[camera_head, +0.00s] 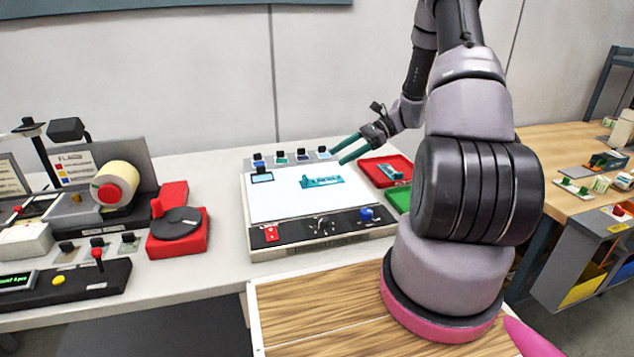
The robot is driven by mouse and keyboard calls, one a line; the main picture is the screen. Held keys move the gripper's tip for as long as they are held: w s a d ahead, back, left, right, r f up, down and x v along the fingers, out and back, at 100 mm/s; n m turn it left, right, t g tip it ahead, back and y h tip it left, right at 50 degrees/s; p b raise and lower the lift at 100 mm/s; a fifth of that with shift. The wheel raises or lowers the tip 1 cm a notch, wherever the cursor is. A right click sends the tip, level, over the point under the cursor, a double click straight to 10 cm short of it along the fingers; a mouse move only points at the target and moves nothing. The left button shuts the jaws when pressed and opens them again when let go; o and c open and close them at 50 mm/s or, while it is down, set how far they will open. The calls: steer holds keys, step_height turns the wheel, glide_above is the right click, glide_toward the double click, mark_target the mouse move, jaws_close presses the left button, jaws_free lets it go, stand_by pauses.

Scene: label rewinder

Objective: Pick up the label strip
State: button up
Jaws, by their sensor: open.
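A teal piece that looks like the label strip (321,181) lies flat on the white top of a panel (275,206) in the middle of the bench. Its markings are too small to read. My gripper (343,152) has two dark green fingers, spread apart and empty. They point left, above the panel's back right corner, to the right of and behind the teal piece, apart from it.
A red tray (375,180) holding a small light piece stands right of the panel, with a green tray (397,198) in front, partly hidden by my arm. Several small clips line the panel's back edge. A red device (180,243) and roll (116,184) stand left.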

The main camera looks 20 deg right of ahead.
mark_target(312, 182)
steer(key=shift+w+d+f, duration=0.1)
steer(key=shift+d+f, duration=0.1)
steer(key=shift+f, duration=0.55)
steer(key=shift+a+f+m+y, duration=0.1)
steer(key=shift+f+m+y, duration=0.15)
steer(key=shift+m+y, duration=0.05)
steer(key=x, duration=1)
steer(key=shift+a+f, duration=0.2)
steer(key=c, duration=1.1)
